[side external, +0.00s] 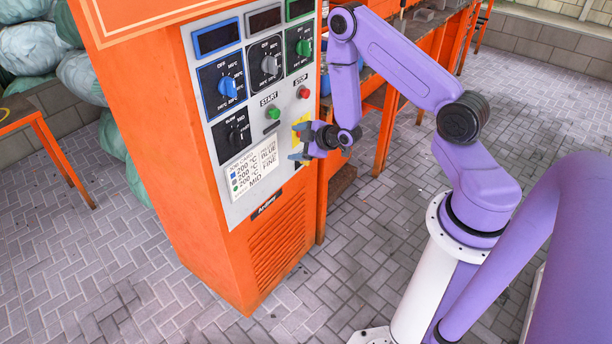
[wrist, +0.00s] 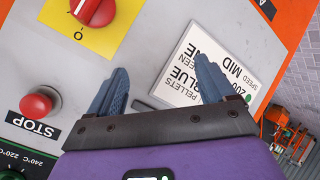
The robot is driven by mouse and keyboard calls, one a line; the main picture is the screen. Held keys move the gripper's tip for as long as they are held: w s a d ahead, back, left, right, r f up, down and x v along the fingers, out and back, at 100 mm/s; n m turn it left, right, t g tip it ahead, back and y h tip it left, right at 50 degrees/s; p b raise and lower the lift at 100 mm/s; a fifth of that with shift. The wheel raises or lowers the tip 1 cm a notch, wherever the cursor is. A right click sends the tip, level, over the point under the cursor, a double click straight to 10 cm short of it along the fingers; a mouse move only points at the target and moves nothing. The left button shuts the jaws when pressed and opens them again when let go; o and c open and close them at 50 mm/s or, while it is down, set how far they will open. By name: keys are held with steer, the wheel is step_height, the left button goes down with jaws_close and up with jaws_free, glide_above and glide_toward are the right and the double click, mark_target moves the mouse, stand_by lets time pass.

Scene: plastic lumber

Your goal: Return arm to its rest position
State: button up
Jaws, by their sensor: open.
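My gripper (side external: 297,146) is in front of the grey control panel (side external: 226,138) of the orange machine (side external: 178,160), near the job card (side external: 252,170). In the wrist view my gripper (wrist: 158,88) has its two blue-grey fingers spread apart with nothing between them. Behind the fingers lie bare grey panel and the white job card (wrist: 195,55). Whether the fingertips touch the panel cannot be told. My purple arm is bent, with its forearm reaching left toward the machine.
The panel carries a blue knob (side external: 228,87), a grey knob (side external: 269,65), a green knob (side external: 303,47), a green start button (side external: 273,112) and a red stop button (wrist: 38,103). A red switch (wrist: 92,10) sits on a yellow plate. An orange workbench (side external: 385,110) stands behind my arm. Paved floor is open at right.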

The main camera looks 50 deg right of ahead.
steer(key=s+a+r+g+y, duration=0.1)
steer(key=s+a+r+g, duration=0.1)
steer(key=s+a+r, duration=0.3)
steer(key=s+a+r+n+g+y, duration=0.1)
steer(key=s+a+r+g, duration=0.1)
steer(key=a, duration=0.6)
steer(key=s+a+r+g+y, duration=0.1)
steer(key=s+a+r+g, duration=0.25)
steer(key=a, duration=0.25)
steer(key=s+r+n+g, duration=0.1)
steer(key=s+r, duration=0.2)
steer(key=s, duration=0.4)
steer(key=s+r+n+g+h, duration=0.1)
steer(key=s+r, duration=0.3)
steer(key=s, duration=0.4)
steer(key=s+d+r+g+h, duration=0.1)
steer(key=s+r, duration=0.3)
steer(key=s, duration=0.4)
steer(key=shift+n+g, duration=0.4)
steer(key=shift+g, duration=0.05)
steer(key=shift+d, duration=0.1)
